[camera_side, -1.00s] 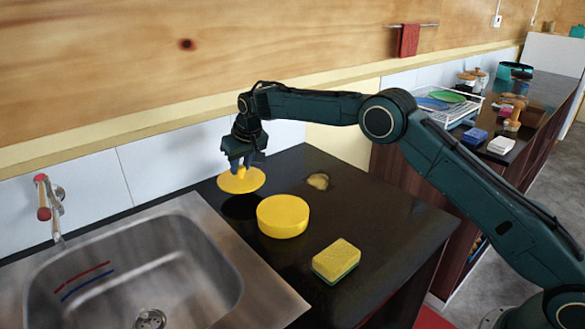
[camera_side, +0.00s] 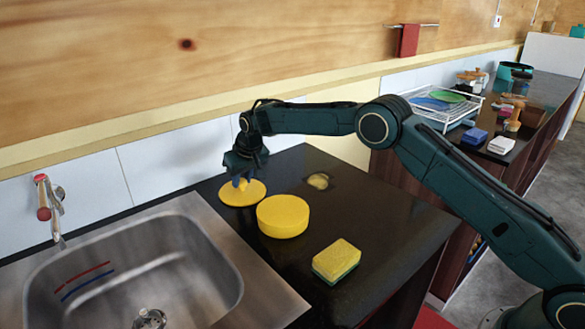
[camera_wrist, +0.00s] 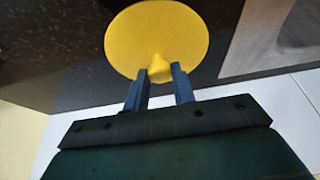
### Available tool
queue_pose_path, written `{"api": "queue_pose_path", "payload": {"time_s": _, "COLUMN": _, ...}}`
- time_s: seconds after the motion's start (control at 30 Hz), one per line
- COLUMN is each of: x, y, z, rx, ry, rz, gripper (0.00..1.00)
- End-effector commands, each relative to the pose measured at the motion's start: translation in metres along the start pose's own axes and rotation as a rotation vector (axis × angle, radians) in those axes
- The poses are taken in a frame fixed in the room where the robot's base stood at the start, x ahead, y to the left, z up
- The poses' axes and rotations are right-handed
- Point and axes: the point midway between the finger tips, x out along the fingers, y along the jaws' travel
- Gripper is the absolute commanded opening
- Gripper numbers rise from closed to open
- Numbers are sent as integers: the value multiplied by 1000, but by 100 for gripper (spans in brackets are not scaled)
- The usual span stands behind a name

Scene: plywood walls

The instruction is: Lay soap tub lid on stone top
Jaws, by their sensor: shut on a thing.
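The soap tub lid (camera_side: 238,198) is a flat yellow disc with a small knob. My gripper (camera_side: 241,182) is shut on its knob from above. In the wrist view the lid (camera_wrist: 150,30) fills the top middle, its knob between the blue fingertips of my gripper (camera_wrist: 160,73). The lid is level and at or very close to the dark stone top (camera_side: 385,225), with no clear gap or separate shadow below it. The round yellow tub (camera_side: 283,216) stands on the stone just right of and nearer than the lid.
A yellow and green sponge (camera_side: 337,261) lies at the front of the stone top. A small yellowish thing (camera_side: 318,181) lies behind the tub. The steel sink (camera_side: 215,245) is to the left. The tiled wall (camera_side: 175,160) rises close behind the lid.

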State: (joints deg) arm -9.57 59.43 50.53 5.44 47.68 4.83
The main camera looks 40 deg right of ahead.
Motion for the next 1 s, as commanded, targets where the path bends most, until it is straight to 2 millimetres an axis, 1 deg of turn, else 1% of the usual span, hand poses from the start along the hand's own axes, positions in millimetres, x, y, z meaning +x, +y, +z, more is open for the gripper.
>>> {"api": "queue_pose_path", "payload": {"time_s": 0.1, "x": 3, "y": 0, "z": 1, "rx": 0, "ry": -1, "rz": 0, "gripper": 4}}
{"api": "queue_pose_path", "payload": {"time_s": 0.13, "x": 2, "y": 0, "z": 1, "rx": 0, "ry": -1, "rz": 0, "gripper": 31}}
{"api": "queue_pose_path", "payload": {"time_s": 0.2, "x": 2, "y": 0, "z": 1, "rx": 0, "ry": -1, "rz": 0, "gripper": 45}}
{"api": "queue_pose_path", "payload": {"time_s": 0.23, "x": 2, "y": 0, "z": 1, "rx": 0, "ry": -1, "rz": 0, "gripper": 47}}
{"api": "queue_pose_path", "payload": {"time_s": 0.53, "x": 2, "y": 0, "z": 1, "rx": 0, "ry": 0, "rz": 0, "gripper": 47}}
{"api": "queue_pose_path", "payload": {"time_s": 0.67, "x": -2, "y": 0, "z": -1, "rx": 0, "ry": 1, "rz": 0, "gripper": 47}}
{"api": "queue_pose_path", "payload": {"time_s": 0.87, "x": -16, "y": 0, "z": -1, "rx": 0, "ry": 1, "rz": 0, "gripper": 47}}
{"api": "queue_pose_path", "payload": {"time_s": 1.0, "x": -32, "y": 0, "z": -1, "rx": 0, "ry": 1, "rz": 0, "gripper": 47}}
